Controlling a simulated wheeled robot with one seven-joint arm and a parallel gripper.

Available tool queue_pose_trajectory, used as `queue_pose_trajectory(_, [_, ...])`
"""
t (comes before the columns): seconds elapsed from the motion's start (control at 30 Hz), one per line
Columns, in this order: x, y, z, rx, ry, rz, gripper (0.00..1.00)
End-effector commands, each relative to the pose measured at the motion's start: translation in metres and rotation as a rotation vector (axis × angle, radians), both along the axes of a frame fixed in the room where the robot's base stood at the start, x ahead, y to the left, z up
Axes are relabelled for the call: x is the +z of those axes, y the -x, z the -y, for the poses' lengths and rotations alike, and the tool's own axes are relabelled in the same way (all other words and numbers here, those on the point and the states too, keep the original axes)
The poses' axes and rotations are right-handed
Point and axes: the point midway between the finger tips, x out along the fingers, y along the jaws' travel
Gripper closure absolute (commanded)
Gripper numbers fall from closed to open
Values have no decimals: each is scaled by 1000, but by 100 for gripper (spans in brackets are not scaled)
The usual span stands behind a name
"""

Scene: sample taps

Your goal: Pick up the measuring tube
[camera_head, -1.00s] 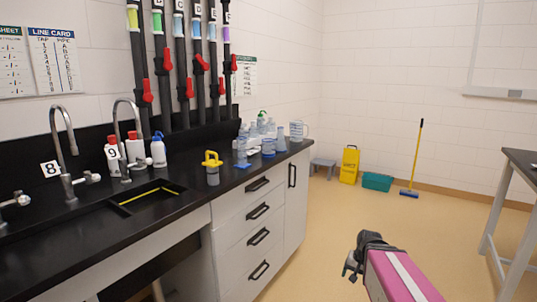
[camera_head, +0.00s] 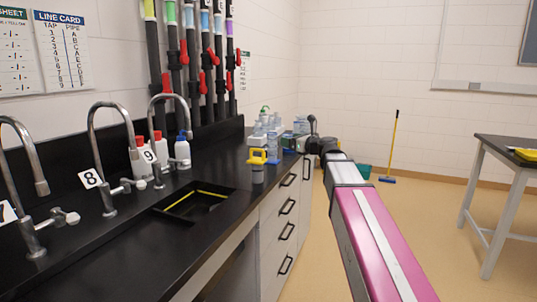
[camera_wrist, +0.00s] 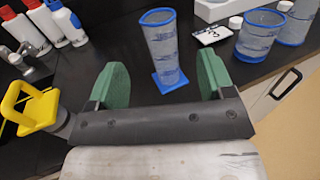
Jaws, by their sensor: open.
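The measuring tube (camera_wrist: 162,50) is a clear cylinder with a blue rim and a square blue foot, standing upright on the black counter. In the wrist view it stands just beyond my gripper (camera_wrist: 163,82), in line with the gap between the two green fingers. The fingers are open and apart, with nothing held. I cannot tell whether the tube's foot reaches between the fingertips. In the head view my arm reaches the far end of the counter. The tube is small there, among other clear vessels.
A yellow-handled grey tool (camera_wrist: 32,112) stands close left of my gripper. White bottles (camera_wrist: 68,22) stand back left. A blue-rimmed beaker (camera_wrist: 258,38) and a card marked 3 (camera_wrist: 212,35) are to the right. The sink (camera_head: 196,200) and taps line the counter.

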Motion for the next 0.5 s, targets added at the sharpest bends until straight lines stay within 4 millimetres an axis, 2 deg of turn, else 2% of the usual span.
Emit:
queue_pose_trajectory(0.4, [3, -34, -38, 2, -14, -6, 25])
queue_pose_trajectory(0.5, [2, -38, -42, 0, -14, -5, 25])
